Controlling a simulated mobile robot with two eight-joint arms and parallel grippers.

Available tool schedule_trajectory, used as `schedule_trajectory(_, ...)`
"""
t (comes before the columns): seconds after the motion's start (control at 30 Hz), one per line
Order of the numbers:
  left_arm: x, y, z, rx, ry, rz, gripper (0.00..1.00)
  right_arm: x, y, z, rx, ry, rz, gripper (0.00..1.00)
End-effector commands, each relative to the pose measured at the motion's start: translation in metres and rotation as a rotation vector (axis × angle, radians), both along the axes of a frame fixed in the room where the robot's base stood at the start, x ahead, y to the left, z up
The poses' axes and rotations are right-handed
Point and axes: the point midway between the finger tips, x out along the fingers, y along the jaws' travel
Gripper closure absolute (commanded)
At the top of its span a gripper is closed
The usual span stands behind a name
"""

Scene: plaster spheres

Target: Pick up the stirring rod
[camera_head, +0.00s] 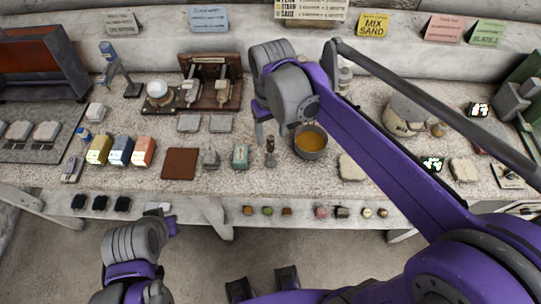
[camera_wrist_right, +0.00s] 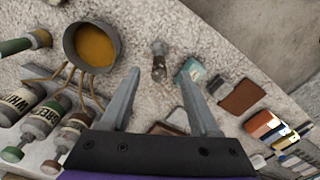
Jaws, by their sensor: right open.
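A small upright piece with a grey top and a brown lower part, which seems to be the stirring rod (camera_head: 270,154), stands on the speckled worktop left of a bowl of orange stuff (camera_head: 310,141). In the right wrist view the rod (camera_wrist_right: 159,62) shows ahead, between the lines of the two fingers. My right gripper (camera_head: 270,132) is open and empty, just behind the rod; it also shows in the wrist view (camera_wrist_right: 160,80). My left gripper (camera_head: 170,227) is low in front of the bench at the left; its jaws cannot be made out.
A teal box (camera_head: 240,156) stands close left of the rod, with a brown mat (camera_head: 181,163) farther left. In the wrist view, labelled bottles (camera_wrist_right: 42,118) and tan sticks (camera_wrist_right: 70,75) lie near the bowl. The worktop's front edge is close to the rod.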

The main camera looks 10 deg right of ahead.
Motion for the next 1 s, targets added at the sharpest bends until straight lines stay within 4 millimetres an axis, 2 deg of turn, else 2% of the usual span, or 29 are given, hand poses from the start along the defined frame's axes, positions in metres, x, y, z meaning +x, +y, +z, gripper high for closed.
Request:
schedule_trajectory(0.23,0.0,0.0,-0.001,0.0,0.0,0.0,1.0,0.002,0.0,-0.021,0.0,-0.001,0.0,0.38)
schedule_trajectory(0.5,0.0,0.0,-0.002,0.0,0.001,0.0,1.0,0.005,-0.001,-0.058,-0.001,-0.001,-0.001,0.38)
schedule_trajectory(0.77,-0.001,0.0,-0.002,0.0,0.001,0.0,1.0,0.004,-0.001,-0.063,-0.001,-0.001,-0.001,0.38)
schedule_trajectory(0.83,-0.001,0.0,-0.002,0.0,0.001,0.0,1.0,0.004,-0.001,-0.062,-0.001,-0.001,-0.001,0.45)
schedule_trajectory(1.0,-0.001,0.0,-0.002,0.0,0.001,0.0,1.0,0.004,-0.001,-0.062,-0.001,-0.001,-0.001,0.76)
